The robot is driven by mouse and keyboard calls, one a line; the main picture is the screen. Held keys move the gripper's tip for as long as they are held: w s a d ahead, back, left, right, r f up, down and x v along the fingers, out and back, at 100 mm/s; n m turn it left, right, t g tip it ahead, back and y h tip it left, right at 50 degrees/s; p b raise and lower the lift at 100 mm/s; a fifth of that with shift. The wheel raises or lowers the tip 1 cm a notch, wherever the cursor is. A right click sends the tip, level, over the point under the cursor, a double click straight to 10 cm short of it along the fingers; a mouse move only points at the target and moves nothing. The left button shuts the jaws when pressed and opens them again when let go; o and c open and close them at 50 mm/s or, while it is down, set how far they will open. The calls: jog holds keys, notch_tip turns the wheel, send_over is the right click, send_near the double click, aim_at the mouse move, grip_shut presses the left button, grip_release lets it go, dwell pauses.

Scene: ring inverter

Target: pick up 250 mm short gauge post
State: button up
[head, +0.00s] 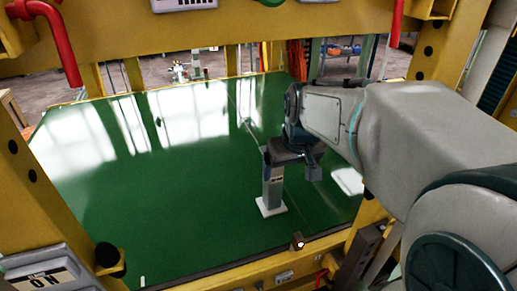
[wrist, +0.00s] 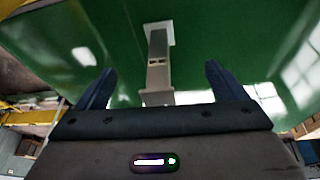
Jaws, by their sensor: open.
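The gauge post (head: 272,186) stands upright on the green surface in the head view, a grey column on a white square base. It also shows in the wrist view (wrist: 158,62), between and beyond the fingers, with its pale base away from the gripper. My gripper (head: 290,160) is at the post's upper end in the head view and hides its top. In the wrist view my gripper (wrist: 158,88) has its two dark fingers spread wide, one on each side of the post's line, with clear gaps. I cannot tell whether any part touches the post.
The green surface (head: 130,190) is broad and mostly clear left of the post, with bright window reflections. A yellow frame (head: 255,272) borders it, with a small block (head: 297,241) on the front edge. Red pipes (head: 62,45) hang at the upper left. A white patch lies right of the post.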

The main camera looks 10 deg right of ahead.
jog(key=w+d+r, duration=0.2)
jog(key=w, duration=0.9)
jog(key=p, duration=0.2)
send_over(273, 181)
jog(key=w+d, duration=0.1)
jog(key=d, duration=0.1)
jog(key=shift+n+t+y, duration=0.4)
jog(key=f, duration=0.8)
jog(key=shift+w+a+f, duration=0.15)
jog(key=shift+w+a, duration=0.05)
jog(key=shift+a+p+x, duration=0.2)
jog(key=shift+p+x, duration=0.2)
jog(key=shift+x, duration=0.9)
jog(key=shift+a+p+x, duration=0.2)
jog(key=shift+p+x, duration=0.15)
jog(key=shift+x, duration=0.95)
jog(key=shift+w, duration=0.1)
jog(key=c, duration=1.9)
jog(key=shift+c, duration=0.2)
